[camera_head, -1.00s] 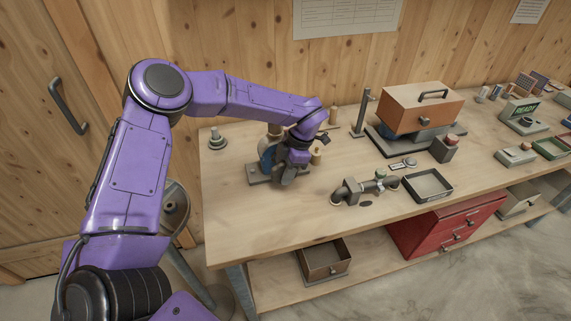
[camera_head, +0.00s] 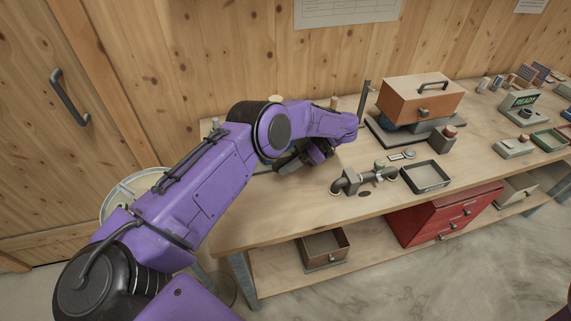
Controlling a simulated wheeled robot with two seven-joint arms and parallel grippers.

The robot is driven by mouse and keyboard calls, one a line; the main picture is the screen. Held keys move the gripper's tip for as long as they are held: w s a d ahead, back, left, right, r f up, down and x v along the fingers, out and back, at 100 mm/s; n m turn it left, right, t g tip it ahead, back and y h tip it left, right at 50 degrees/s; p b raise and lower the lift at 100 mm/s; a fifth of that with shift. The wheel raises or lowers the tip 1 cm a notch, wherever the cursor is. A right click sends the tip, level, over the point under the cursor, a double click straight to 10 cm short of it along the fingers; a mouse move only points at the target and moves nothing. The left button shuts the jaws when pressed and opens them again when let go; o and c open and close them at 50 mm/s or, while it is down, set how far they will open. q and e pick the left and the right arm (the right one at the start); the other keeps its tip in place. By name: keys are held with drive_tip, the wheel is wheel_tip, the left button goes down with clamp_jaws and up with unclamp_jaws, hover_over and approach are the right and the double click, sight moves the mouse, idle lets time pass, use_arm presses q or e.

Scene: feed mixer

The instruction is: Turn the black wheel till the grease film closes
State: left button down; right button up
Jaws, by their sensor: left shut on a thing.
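My left arm reaches in from the left and bends over the back left of the bench. My left gripper (camera_head: 291,161) is low behind the forearm and wrist, turned back toward the left. It is shut on what appears to be the black wheel, of which only dark parts show beside the fingers. The small machine on its base plate is almost wholly covered by my arm. The grease film cannot be made out. My right gripper is not in view.
A pipe fitting (camera_head: 350,182) and an open tray (camera_head: 426,177) lie right of the gripper. A red drawer cabinet (camera_head: 440,217) and a small bin (camera_head: 323,249) are below. The bench's front left is clear.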

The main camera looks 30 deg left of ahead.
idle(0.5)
use_arm(q)
drive_tip(key=c, duration=1)
unclamp_jaws()
